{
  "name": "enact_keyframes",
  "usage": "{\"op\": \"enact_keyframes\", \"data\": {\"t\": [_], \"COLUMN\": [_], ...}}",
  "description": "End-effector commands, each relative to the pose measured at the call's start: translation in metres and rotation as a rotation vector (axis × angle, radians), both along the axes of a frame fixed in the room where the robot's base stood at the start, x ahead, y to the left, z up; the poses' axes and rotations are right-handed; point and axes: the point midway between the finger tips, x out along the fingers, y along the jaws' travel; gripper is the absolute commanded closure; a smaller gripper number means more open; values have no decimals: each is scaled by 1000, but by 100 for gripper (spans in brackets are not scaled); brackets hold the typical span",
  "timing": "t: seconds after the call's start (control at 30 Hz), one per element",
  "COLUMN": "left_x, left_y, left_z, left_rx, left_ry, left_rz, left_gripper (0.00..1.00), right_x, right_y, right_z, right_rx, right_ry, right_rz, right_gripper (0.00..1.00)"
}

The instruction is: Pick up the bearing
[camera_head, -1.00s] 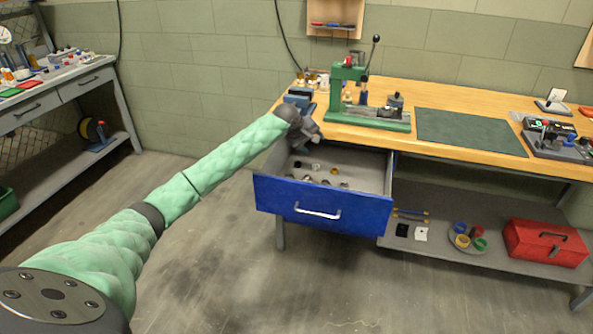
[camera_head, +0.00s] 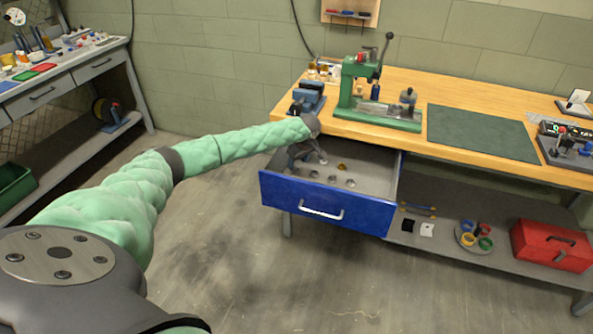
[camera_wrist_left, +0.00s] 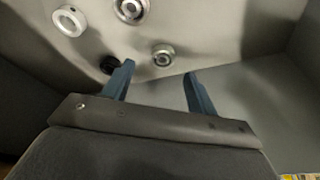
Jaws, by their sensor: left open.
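The blue-fronted drawer (camera_head: 325,205) is open under the workbench. Several small grey ring-like parts (camera_head: 332,180) and a brass-coloured part (camera_head: 343,166) lie on its floor. My left gripper (camera_head: 320,158) reaches into the drawer from its left rear. In the left wrist view, the open fingers (camera_wrist_left: 158,72) point at a small metal ring that looks like a bearing (camera_wrist_left: 163,54), just beyond the tips. Another bearing-like ring (camera_wrist_left: 131,10), a pale ring (camera_wrist_left: 69,21) and a black part (camera_wrist_left: 108,64) lie near. Nothing is between the fingers. My right gripper is out of view.
The wooden bench top (camera_head: 460,95) overhangs the drawer's back. A green press (camera_head: 372,108), a blue vise (camera_head: 308,98) and a dark mat (camera_head: 480,132) are on it. A red toolbox (camera_head: 552,246) stands on the lower shelf. Drawer walls enclose the gripper's space.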

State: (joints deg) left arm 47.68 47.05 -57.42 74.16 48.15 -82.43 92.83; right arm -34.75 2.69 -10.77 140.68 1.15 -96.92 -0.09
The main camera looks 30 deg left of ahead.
Motion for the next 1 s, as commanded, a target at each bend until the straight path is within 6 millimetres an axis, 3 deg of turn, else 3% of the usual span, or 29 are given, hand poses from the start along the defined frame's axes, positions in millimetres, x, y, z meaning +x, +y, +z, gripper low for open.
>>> {"op": "enact_keyframes", "data": {"t": [0.03, 0.3, 0.57, 0.63, 0.83, 1.0], "left_x": [-1, 0, 0, 0, 0, 0], "left_y": [2, 7, 8, 8, 8, 8], "left_z": [-4, -36, -39, -39, -39, -39], "left_rx": [1, -1, -2, -2, -2, -2], "left_ry": [1, 1, -1, -1, -1, -1], "left_rz": [0, -1, -1, -1, -1, -1], "left_gripper": [42, 42, 42, 50, 90, 91], "right_x": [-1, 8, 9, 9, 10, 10], "right_y": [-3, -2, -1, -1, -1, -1], "right_z": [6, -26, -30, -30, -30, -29], "right_rx": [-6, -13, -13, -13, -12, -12], "right_ry": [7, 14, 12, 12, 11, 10], "right_rz": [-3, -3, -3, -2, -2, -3], "right_gripper": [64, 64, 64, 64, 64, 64]}}
